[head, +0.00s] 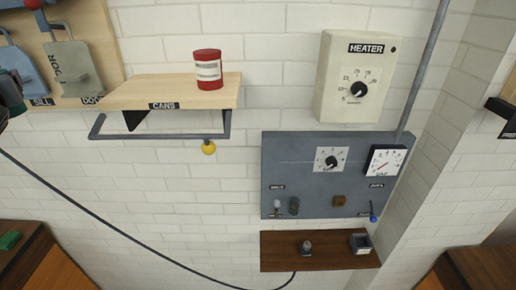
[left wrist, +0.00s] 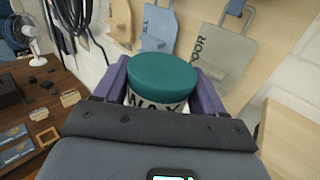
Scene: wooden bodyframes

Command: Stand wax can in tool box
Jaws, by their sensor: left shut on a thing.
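The wax can (left wrist: 160,77) has a teal lid and a pale body with dark lettering, partly cut off by my wrist; "WAX" can be read. My left gripper (left wrist: 163,88) is shut on it, with one purple finger on either side of the can. In the head view only a dark piece at the left edge shows, and I cannot tell the gripper's fingers there. The tool box cannot be made out in either view. My right gripper is not in view.
A red can (head: 208,69) stands on the wooden shelf (head: 170,92) marked CANS, with bare room to its left. Metal templates (head: 75,66) hang on a wooden board. A heater box (head: 357,78) and grey gauge panel (head: 290,160) are on the wall. A fan (left wrist: 30,40) stands on a brown table.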

